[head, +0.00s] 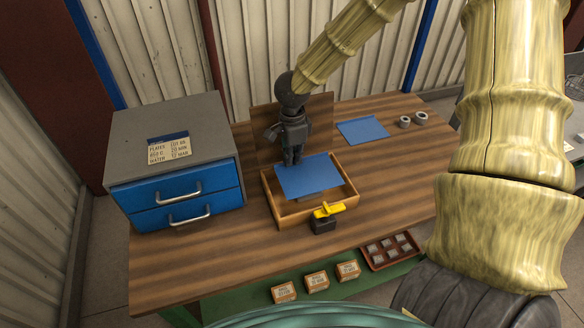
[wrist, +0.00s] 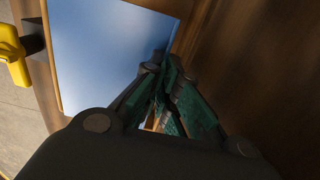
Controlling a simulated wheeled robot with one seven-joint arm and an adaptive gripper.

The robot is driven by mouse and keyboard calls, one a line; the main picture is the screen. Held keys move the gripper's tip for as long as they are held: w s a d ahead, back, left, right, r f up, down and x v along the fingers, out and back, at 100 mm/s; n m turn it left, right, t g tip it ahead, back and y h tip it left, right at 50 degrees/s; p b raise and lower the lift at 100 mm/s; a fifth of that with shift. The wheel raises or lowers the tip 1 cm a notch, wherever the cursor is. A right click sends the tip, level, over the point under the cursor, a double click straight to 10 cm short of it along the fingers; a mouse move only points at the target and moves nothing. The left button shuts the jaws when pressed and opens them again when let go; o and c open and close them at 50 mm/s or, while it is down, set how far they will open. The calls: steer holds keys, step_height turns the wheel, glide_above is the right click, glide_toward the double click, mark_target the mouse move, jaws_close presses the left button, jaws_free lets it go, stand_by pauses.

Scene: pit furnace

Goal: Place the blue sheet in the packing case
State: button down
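A flat blue sheet (head: 308,177) is over the open wooden packing case (head: 290,217), covering much of its mouth. The sheet looks raised at or above the rim; I cannot tell whether it touches the walls. My gripper (head: 290,161) is at the sheet's back edge, fingers pointing down. In the wrist view the fingertips (wrist: 163,66) come together at the edge of the blue sheet (wrist: 100,50) and look shut on it. The case floor is mostly hidden under the sheet. A second blue sheet (head: 362,130) lies on the table to the right.
A brown board (head: 322,108) stands behind the case. A black block with a yellow lever (head: 326,211) is at the case's front. A grey cabinet with blue drawers (head: 178,192) stands left. Two grey rings (head: 420,118) are at the right. The table between case and right edge is clear.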

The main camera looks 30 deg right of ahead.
mark_target(293, 168)
steer(key=shift+f+p, duration=0.35)
steer(key=shift+f, duration=2)
steer(key=shift+f, duration=0.6)
steer(key=c, duration=1.9)
jaws_free()
steer(key=shift+r, duration=0.15)
step_height(293, 168, up, 13)
steer(key=shift+b, duration=1)
